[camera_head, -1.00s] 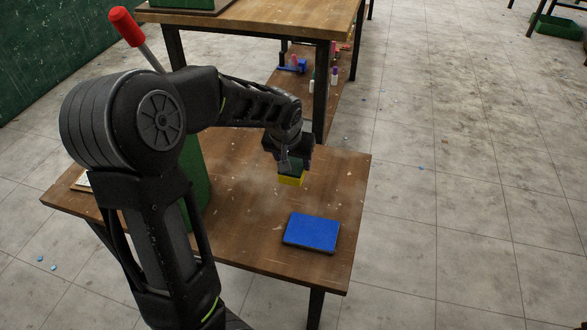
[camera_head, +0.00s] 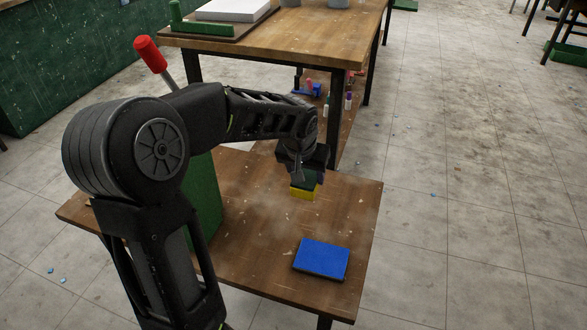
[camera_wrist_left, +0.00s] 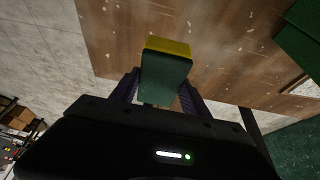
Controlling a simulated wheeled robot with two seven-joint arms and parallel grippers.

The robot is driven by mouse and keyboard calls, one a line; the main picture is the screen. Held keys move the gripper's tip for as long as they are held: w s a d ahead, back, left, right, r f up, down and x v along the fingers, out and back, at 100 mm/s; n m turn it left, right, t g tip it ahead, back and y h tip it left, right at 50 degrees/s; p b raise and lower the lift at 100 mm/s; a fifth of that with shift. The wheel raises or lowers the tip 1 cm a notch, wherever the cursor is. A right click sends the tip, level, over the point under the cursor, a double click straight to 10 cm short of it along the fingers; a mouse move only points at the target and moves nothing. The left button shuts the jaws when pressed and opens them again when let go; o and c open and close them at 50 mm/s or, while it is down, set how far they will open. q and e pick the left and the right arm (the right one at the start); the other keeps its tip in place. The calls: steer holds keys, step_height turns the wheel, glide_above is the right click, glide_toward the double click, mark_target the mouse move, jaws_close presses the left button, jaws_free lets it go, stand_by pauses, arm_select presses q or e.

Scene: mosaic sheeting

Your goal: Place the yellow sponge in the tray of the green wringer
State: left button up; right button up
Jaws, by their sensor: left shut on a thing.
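The sponge has a yellow layer and a dark green layer. My left gripper (camera_head: 304,176) is shut on the yellow sponge (camera_head: 302,193), which hangs beneath the fingers over the wooden table. In the left wrist view the sponge (camera_wrist_left: 167,46) sits between the two fingers (camera_wrist_left: 164,88). The green wringer (camera_head: 203,205) stands on the table to the left, with a red-handled lever (camera_head: 150,54). My left arm hides much of it, and its tray cannot be made out. My right gripper is not in view.
A blue flat pad (camera_head: 321,258) lies on the near right of the wooden table (camera_head: 255,255). Behind is a higher table (camera_head: 300,45) with a tray on top. Small bottles (camera_head: 349,101) stand on a lower surface beneath it. The table's right side is mostly clear.

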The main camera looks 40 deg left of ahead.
arm_select(q)
steer(key=w+d+r+m, duration=0.2)
steer(key=d, duration=0.7)
steer(key=w+d+r+m+h, duration=0.1)
steer(key=d+r, duration=0.2)
steer(key=d, duration=0.6)
steer(key=shift+w+m, duration=0.4)
